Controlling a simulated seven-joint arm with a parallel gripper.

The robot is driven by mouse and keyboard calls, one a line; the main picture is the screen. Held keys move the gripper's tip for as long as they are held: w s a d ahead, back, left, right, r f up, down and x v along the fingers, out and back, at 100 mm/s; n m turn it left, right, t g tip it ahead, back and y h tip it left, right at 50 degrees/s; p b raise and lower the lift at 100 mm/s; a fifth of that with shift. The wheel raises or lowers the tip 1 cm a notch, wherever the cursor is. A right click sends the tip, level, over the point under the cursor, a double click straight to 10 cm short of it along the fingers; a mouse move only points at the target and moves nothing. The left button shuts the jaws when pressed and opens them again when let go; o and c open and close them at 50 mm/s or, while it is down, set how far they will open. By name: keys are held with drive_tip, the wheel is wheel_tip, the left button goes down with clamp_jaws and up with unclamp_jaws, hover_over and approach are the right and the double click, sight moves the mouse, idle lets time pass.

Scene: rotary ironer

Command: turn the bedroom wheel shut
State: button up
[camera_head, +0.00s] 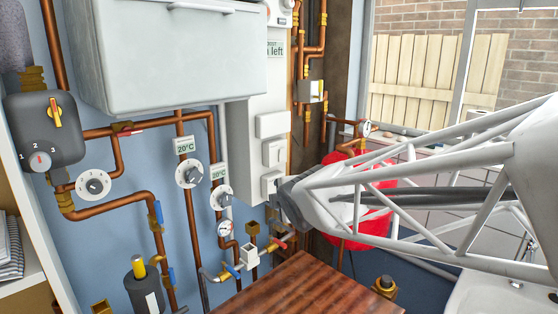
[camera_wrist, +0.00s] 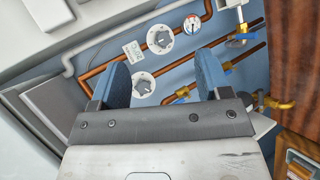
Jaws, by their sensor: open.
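No readable label names a bedroom wheel, so I cannot tell which control it is. Two round white dials with grey knobs are on the blue wall in the head view: a left dial (camera_head: 189,174) and a right dial (camera_head: 220,197), each below a 20°C label. The wrist view shows the right dial (camera_wrist: 160,40) beyond my fingers, and the left dial (camera_wrist: 143,83) between them. My gripper (camera_wrist: 162,60) is open and empty, its two blue fingers apart. In the head view my gripper's fingers are not clear at the arm's dark end.
A grey unit (camera_head: 45,130) with knobs and another white dial (camera_head: 93,184) are at the left. Copper pipes, a gauge (camera_head: 225,228) and blue-handled valves crowd the wall. A wooden top (camera_head: 305,288) lies below. A red object (camera_head: 372,222) is partly behind my arm.

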drive_tip(key=s+d+f+m+g+h, duration=0.3)
drive_tip(key=s+d+m+g, duration=0.1)
drive_tip(key=s+d+m, duration=0.8)
drive_tip(key=s+d+f+m+g, duration=0.2)
drive_tip(key=s+m, duration=0.2)
drive_tip(key=s, duration=0.4)
drive_tip(key=s+d+f+m+g, duration=0.2)
drive_tip(key=s+m, duration=0.3)
drive_tip(key=s, duration=0.4)
drive_tip(key=shift+s+d+f+g, duration=0.2)
drive_tip(key=shift+s+d+g, duration=0.05)
drive_tip(key=shift+d+g, duration=0.45)
drive_tip(key=shift+h, duration=0.3)
